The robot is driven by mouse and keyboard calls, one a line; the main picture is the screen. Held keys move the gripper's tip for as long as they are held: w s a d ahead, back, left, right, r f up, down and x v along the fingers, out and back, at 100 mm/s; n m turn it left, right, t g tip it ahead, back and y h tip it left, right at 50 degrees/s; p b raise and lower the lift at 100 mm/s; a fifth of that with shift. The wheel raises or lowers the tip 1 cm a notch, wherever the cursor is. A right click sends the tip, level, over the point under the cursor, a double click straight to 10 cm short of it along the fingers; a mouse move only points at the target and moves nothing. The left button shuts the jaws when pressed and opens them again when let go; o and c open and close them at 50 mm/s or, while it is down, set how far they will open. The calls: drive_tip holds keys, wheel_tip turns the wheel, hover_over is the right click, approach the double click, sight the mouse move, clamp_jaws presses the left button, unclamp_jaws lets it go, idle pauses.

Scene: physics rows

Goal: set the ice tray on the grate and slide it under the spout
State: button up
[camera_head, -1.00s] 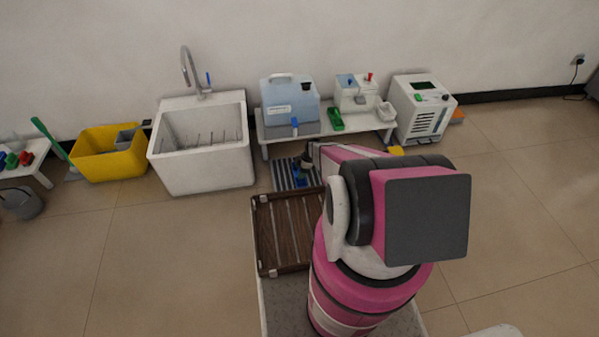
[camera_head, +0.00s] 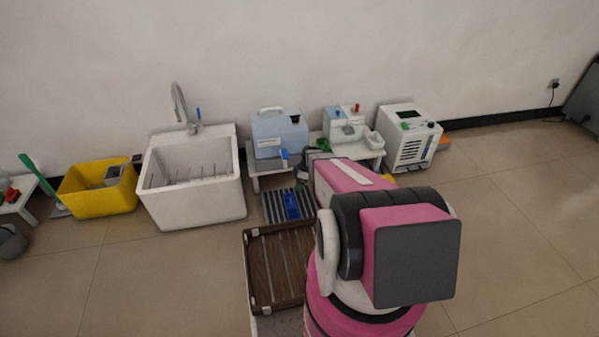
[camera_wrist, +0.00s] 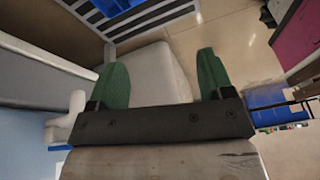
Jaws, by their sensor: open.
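A small blue object, likely the ice tray (camera_head: 291,206), rests on the dark slatted grate (camera_head: 272,208) on the floor. The grate also shows at the top of the wrist view (camera_wrist: 150,20), with a blue piece (camera_wrist: 115,5) cut off by the edge. The pale blue jug (camera_head: 280,133) stands on the low shelf, with a blue tap (camera_head: 284,157) at its front above the grate. My gripper (camera_wrist: 162,80) is open, its green fingers spread with nothing held between them. It is apart from the blue object; in the head view my arm mostly hides it.
A wooden slatted rack (camera_head: 275,268) lies in front of the grate. A white sink (camera_head: 192,185) and yellow bin (camera_head: 98,190) stand left. A white appliance (camera_head: 340,125) and a boxy machine (camera_head: 408,138) are right of the jug. Open floor lies at right.

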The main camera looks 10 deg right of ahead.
drive_tip(key=s+a+r+m+h, duration=0.1)
drive_tip(key=s+r+m, duration=0.6)
drive_tip(key=r, duration=0.7)
drive_tip(key=s+a+r+m+h, duration=0.2)
drive_tip(key=s+r+m, duration=0.6)
drive_tip(key=s+r, duration=0.4)
wheel_tip(320, 180, up, 3)
drive_tip(key=shift+a+r+h, duration=0.15)
drive_tip(key=shift+a+h, duration=0.1)
drive_tip(key=shift+h, duration=0.25)
